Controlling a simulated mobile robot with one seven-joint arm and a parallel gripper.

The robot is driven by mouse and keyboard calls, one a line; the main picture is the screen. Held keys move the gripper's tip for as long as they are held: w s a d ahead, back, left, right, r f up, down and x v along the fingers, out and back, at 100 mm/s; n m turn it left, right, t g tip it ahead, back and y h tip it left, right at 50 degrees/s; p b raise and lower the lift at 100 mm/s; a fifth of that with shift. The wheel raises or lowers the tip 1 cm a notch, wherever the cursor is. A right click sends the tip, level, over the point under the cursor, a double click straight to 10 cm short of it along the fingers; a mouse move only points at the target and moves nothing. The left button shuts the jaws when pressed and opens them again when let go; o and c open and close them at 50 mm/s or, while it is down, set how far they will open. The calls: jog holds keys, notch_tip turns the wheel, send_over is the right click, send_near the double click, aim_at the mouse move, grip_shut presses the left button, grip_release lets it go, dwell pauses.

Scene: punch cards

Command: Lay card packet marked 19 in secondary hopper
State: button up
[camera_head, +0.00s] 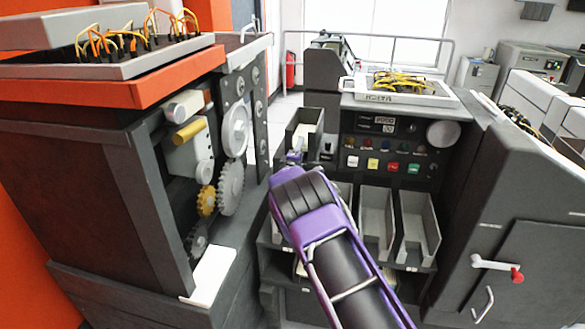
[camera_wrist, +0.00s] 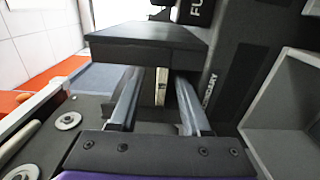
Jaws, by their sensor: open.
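My gripper (camera_head: 294,157) is at the near side of a dark open-topped hopper (camera_head: 291,128) on the left of the card machine. In the wrist view its two fingers (camera_wrist: 157,98) are apart. A narrow cream piece (camera_wrist: 161,86) with a small dark mark shows between them, below a dark block (camera_wrist: 150,40); it looks like a card packet, but I cannot read a 19. I cannot tell whether it touches either finger. A partly hidden label on the dark panel (camera_wrist: 210,88) seems to end in "DARY". Pale material (camera_head: 308,127) shows inside the hopper.
Grey open bins (camera_head: 376,225) stand below the control panel (camera_head: 385,160), partly behind my arm. A machine with exposed gears (camera_head: 232,185) stands close on the left. A grey cabinet with a red-tipped handle (camera_head: 516,274) is on the right.

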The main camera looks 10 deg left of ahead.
jog(key=s+p, duration=0.1)
jog(key=s, duration=1.4)
jog(key=shift+s+a+p, duration=0.15)
jog(key=shift+a+p, duration=0.15)
jog(key=shift+a, duration=0.1)
jog(key=shift+r, duration=0.1)
